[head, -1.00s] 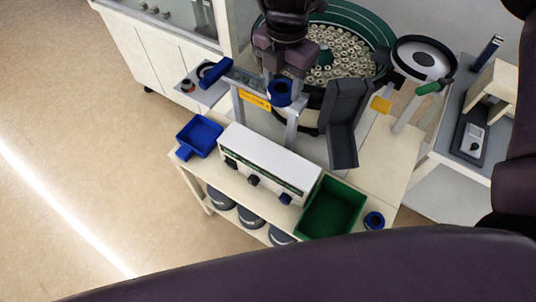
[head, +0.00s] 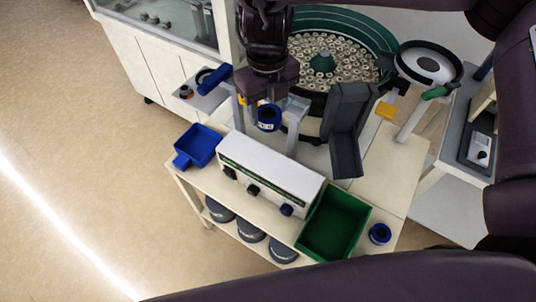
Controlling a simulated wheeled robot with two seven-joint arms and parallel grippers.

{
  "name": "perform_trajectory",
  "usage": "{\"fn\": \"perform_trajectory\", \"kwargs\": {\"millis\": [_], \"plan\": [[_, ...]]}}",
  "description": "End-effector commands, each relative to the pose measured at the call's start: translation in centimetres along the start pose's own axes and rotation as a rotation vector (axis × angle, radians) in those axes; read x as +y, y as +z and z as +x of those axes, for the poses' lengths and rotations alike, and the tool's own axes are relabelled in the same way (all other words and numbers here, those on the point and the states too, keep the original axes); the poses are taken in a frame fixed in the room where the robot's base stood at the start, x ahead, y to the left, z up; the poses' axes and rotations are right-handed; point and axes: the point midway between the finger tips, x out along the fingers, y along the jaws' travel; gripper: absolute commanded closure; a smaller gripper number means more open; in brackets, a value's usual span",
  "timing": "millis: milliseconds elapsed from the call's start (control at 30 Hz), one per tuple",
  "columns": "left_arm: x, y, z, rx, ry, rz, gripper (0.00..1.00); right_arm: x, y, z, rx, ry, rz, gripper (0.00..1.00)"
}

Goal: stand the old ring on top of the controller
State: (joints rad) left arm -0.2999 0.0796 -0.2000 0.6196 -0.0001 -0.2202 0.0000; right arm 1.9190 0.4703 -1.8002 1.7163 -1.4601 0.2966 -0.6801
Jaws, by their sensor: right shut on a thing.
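The controller (head: 272,164) is a long white box with a row of dark knobs on its front, standing on the cream bench top. My right gripper (head: 268,105) comes down from the top of the head view, behind the controller. It is shut on a dark blue ring (head: 268,122), which I take for the old ring. The ring hangs in the air above and behind the controller's back edge, apart from its top. The controller's top is bare. A second blue ring (head: 380,234) lies on the bench at the right. My left gripper is not in view.
A blue tray (head: 188,161) sits left of the controller and a green bin (head: 309,240) right of it. A dark grey chute (head: 345,125) and the bowl feeder (head: 383,45) stand behind. A pale metal frame (head: 297,126) stands close to the gripper.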

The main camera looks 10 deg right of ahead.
Motion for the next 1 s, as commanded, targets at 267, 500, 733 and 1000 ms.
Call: {"fn": "perform_trajectory", "kwargs": {"millis": [267, 500, 733, 1000], "plan": [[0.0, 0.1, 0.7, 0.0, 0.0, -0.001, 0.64, 0.1, -0.2, 8.0, 0.007, 0.005, 0.003, 0.76], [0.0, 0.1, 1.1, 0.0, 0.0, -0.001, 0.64, 0.1, 0.0, 12.0, 0.002, 0.003, 0.004, 0.76], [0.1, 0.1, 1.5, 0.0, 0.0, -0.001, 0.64, 0.1, -0.1, 14.5, 0.004, 0.003, 0.004, 0.76], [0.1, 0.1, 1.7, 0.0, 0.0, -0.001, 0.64, 0.0, 0.1, 16.2, -0.001, 0.0, 0.003, 0.76]]}}
